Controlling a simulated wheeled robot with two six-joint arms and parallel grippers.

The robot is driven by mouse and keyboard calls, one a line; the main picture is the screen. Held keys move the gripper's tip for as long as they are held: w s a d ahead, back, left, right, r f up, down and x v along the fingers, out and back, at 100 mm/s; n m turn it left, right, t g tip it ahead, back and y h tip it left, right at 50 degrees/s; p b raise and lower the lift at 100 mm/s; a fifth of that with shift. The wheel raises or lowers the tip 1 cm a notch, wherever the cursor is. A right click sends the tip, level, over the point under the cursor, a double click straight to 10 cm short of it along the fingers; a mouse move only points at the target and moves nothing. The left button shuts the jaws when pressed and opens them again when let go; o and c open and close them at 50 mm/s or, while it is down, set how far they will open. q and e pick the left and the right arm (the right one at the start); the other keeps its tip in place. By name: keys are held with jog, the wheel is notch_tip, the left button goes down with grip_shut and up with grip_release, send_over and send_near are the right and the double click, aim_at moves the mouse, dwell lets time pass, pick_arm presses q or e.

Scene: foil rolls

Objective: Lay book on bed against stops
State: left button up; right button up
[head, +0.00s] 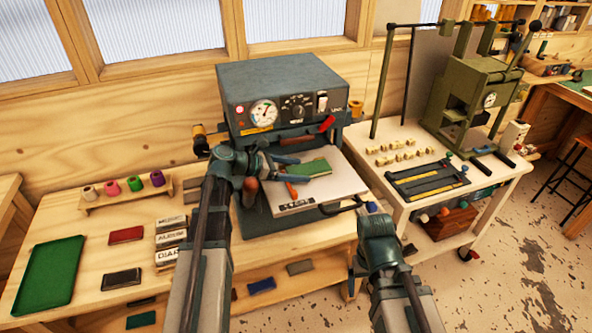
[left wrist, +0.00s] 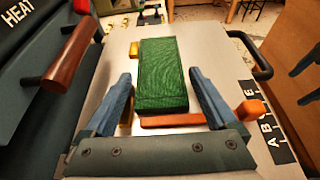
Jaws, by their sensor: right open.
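The green book (head: 308,169) lies on the pale bed (head: 335,184) of the heat press. In the left wrist view the book (left wrist: 162,72) lies flat, long side running away from me. Brass stops (left wrist: 133,48) show along its left side; whether it touches them I cannot tell. An orange bar (left wrist: 172,121) lies across its near end. My left gripper (head: 290,172) is over the bed, its blue fingers (left wrist: 165,100) open on either side of the book's near end, with gaps. My right gripper (head: 353,275) is low in front of the bench, its fingers partly hidden by the arm.
The press body (head: 282,88) stands behind the bed, and a dark handle (head: 342,206) sticks out in front. A green tray (head: 50,273), foil rolls (head: 134,183) and small books (head: 126,235) are on the left bench. A white cart (head: 418,150) stands to the right.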

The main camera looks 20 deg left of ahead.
pick_arm(q)
jog(key=shift+o, duration=0.2)
jog(key=shift+r, duration=0.25)
jog(key=p+v, duration=0.4)
jog(key=v, duration=0.7)
jog(key=shift+a+p, duration=0.1)
jog(key=shift+p, duration=0.25)
jog(key=shift+s+a+r, duration=0.1)
jog(key=shift+s+a, duration=0.15)
jog(key=shift+a, duration=0.05)
